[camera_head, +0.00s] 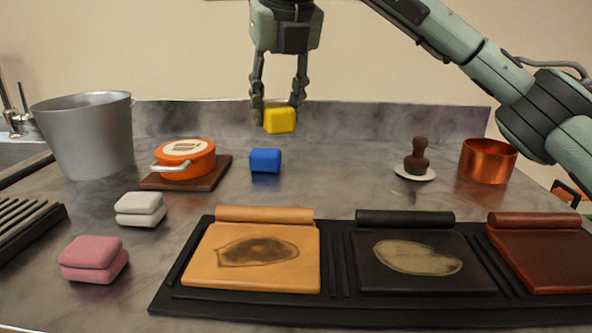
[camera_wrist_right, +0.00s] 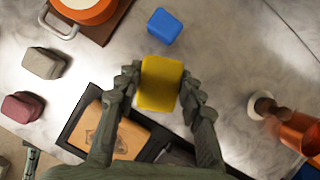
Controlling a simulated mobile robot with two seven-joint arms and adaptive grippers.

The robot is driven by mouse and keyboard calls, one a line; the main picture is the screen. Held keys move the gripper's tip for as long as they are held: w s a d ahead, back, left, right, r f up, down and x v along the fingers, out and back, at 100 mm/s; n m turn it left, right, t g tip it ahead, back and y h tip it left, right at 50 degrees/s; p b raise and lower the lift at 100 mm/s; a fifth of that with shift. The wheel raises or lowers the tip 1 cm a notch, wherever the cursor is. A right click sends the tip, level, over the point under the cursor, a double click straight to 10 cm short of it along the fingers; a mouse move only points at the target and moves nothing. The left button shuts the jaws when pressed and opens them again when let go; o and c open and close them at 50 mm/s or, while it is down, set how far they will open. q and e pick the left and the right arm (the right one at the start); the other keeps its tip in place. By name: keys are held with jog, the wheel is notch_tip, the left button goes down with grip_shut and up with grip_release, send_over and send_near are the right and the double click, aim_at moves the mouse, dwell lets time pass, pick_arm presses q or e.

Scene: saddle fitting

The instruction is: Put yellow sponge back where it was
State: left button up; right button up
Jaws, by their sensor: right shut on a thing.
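The yellow sponge (camera_head: 280,120) is held between the fingers of my right gripper (camera_head: 279,108), up above the back of the counter. It also shows in the right wrist view (camera_wrist_right: 160,83), with a finger of the right gripper (camera_wrist_right: 160,90) on each side of it. Below it in the head view, a blue sponge (camera_head: 265,160) lies on the counter, apart from it. A white sponge (camera_head: 140,203) and a pink sponge (camera_head: 93,253), each looking like a stacked pair, lie at the left. My left gripper is not in view.
An orange pot (camera_head: 200,163) sits on a wooden board (camera_head: 222,172) beside a metal bucket (camera_head: 85,135). A black tray (camera_head: 335,310) with leather panels fills the front. A brown stamp (camera_head: 417,155) and a copper pot (camera_head: 488,162) stand at right. The counter between blue sponge and stamp is clear.

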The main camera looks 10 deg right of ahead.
jog(key=shift+w, duration=0.2)
jog(key=w+d+f, duration=0.4)
jog(key=d, duration=0.1)
jog(key=w+d+f, duration=0.2)
jog(key=d, duration=0.1)
jog(key=shift+w+d+f+p, duration=0.25)
jog(key=shift+f+p, duration=0.05)
jog(key=shift+p, duration=0.05)
jog(key=shift+w+d+f, duration=0.15)
jog(key=shift+w+d, duration=0.05)
jog(key=shift+f, duration=0.2)
notch_tip(320, 180, down, 4)
jog(key=shift+r, duration=0.15)
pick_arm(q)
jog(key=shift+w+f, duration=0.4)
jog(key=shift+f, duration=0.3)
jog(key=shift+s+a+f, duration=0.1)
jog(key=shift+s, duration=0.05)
pick_arm(e)
jog(key=o, duration=1.1)
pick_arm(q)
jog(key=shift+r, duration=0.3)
